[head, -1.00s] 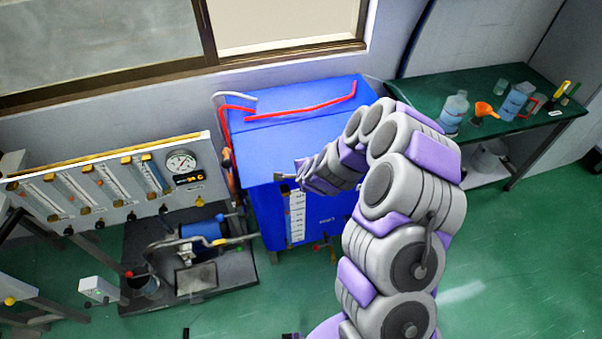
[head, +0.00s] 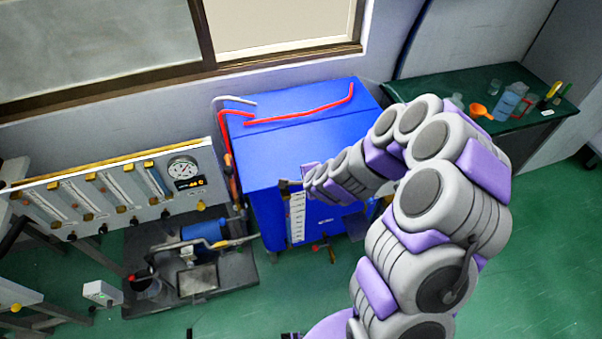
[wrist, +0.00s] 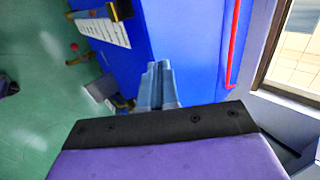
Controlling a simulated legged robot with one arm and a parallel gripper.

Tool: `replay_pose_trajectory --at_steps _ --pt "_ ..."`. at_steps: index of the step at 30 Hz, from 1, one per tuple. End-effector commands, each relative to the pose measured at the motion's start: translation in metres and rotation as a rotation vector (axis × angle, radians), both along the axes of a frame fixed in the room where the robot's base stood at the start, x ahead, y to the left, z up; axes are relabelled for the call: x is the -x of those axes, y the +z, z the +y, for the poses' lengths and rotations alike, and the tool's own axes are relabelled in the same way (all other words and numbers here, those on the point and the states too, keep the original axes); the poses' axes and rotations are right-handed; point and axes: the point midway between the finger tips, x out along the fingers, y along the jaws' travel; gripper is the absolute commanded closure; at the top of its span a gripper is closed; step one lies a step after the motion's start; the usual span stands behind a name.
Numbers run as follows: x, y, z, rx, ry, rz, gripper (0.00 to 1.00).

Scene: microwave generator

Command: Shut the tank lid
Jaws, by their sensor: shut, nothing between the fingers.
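The blue tank (head: 270,213) stands against the wall in the middle of the head view. Its blue lid (head: 310,135) covers the top and looks flat and level with the rim; a small gap at the edge cannot be ruled out. My gripper (head: 284,184) is at the tank's upper front edge, beside the white label strip. In the wrist view the fingers (wrist: 159,82) are together and empty, in front of the blue surface (wrist: 185,45). Whether they touch it cannot be told.
A flow-meter panel (head: 110,190) with a gauge stands left of the tank. A pump on a dark base (head: 245,272) is at the tank's lower left. A green table (head: 440,88) with bottles and an orange funnel stands right. Green floor (head: 540,250) is clear at lower right.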

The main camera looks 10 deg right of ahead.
Motion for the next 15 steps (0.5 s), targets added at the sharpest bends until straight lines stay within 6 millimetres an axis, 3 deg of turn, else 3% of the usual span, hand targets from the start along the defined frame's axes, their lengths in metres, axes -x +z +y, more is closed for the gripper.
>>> replay_pose_trajectory --at_steps 3,15 --pt "0.014 0.007 -0.001 0.001 0.003 -0.003 1.0" --pt "0.02 0.012 0.005 -0.008 0.025 -0.013 1.0"
